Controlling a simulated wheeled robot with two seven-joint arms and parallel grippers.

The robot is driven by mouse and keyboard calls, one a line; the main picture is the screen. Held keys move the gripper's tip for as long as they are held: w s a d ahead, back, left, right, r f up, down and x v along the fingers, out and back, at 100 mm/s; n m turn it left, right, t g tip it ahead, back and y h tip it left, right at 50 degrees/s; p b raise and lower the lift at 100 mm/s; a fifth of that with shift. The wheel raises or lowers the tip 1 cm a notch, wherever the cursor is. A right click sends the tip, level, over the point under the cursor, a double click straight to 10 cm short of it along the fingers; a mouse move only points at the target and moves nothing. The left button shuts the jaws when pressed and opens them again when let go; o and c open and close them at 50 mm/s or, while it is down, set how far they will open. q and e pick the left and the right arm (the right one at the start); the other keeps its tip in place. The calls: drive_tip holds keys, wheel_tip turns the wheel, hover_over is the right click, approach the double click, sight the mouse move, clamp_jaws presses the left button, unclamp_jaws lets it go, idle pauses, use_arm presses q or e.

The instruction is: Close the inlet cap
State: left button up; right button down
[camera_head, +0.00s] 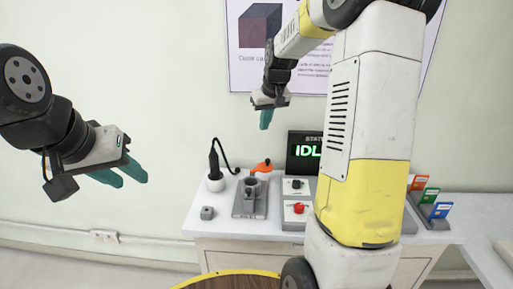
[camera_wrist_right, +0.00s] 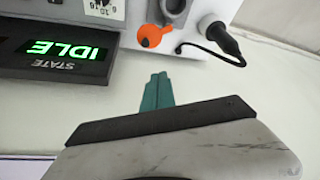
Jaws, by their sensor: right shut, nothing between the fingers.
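The orange inlet cap (camera_head: 262,167) stands swung up behind the grey inlet (camera_head: 251,186), which sits on a grey base plate on the counter. The cap is off the inlet's mouth. In the right wrist view the orange cap (camera_wrist_right: 150,36) shows beside the grey inlet (camera_wrist_right: 174,10), at the top. My right gripper (camera_head: 265,120) is shut and empty, its teal fingers together, in the air above the counter. Its fingers (camera_wrist_right: 158,90) point toward the cap with a gap between. My left gripper (camera_head: 134,179) hangs in the air at the left, empty, its fingertips apart.
A display reading IDLE (camera_head: 304,150) stands behind a panel with a red button (camera_head: 298,208). A black plug with a cable (camera_head: 214,164) stands in a white holder. A small grey block (camera_head: 207,213) lies in front. Coloured cards (camera_head: 430,196) stand at right.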

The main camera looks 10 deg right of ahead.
hover_over(265, 163)
wheel_tip(265, 163, down, 4)
drive_tip(key=shift+d+f, duration=0.1)
drive_tip(key=shift+f, duration=5)
